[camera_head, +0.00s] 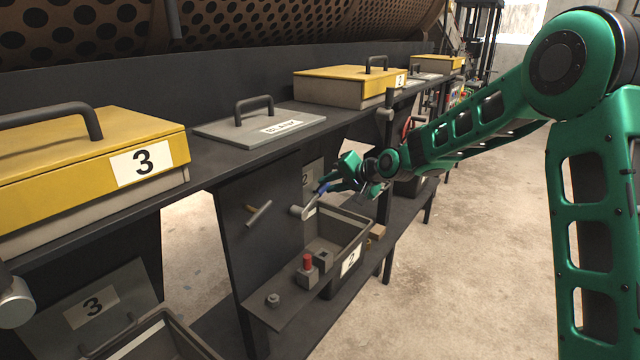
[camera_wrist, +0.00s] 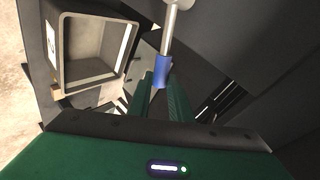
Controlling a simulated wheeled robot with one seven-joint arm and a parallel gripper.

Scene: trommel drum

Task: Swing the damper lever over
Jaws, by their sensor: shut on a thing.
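The damper lever (camera_head: 310,209) is a pale metal rod on a round hub, on the dark panel under the counter, just above an open bin. Its grip end is blue (camera_head: 322,188). In the wrist view the lever's rod (camera_wrist: 168,38) runs down from the top to its blue grip (camera_wrist: 162,70). My gripper (camera_head: 330,186) has come in from the right and is shut on the blue grip. In the wrist view my gripper's green fingers (camera_wrist: 160,88) stand on both sides of the grip's lower end, which is partly hidden between them.
An open grey bin labelled 2 (camera_head: 349,262) stands below the lever; it is at the left of the wrist view (camera_wrist: 62,70). A T-shaped handle (camera_head: 259,213) sticks out left of the lever. A red-topped block (camera_head: 307,268) sits on the low ledge. Floor at right is clear.

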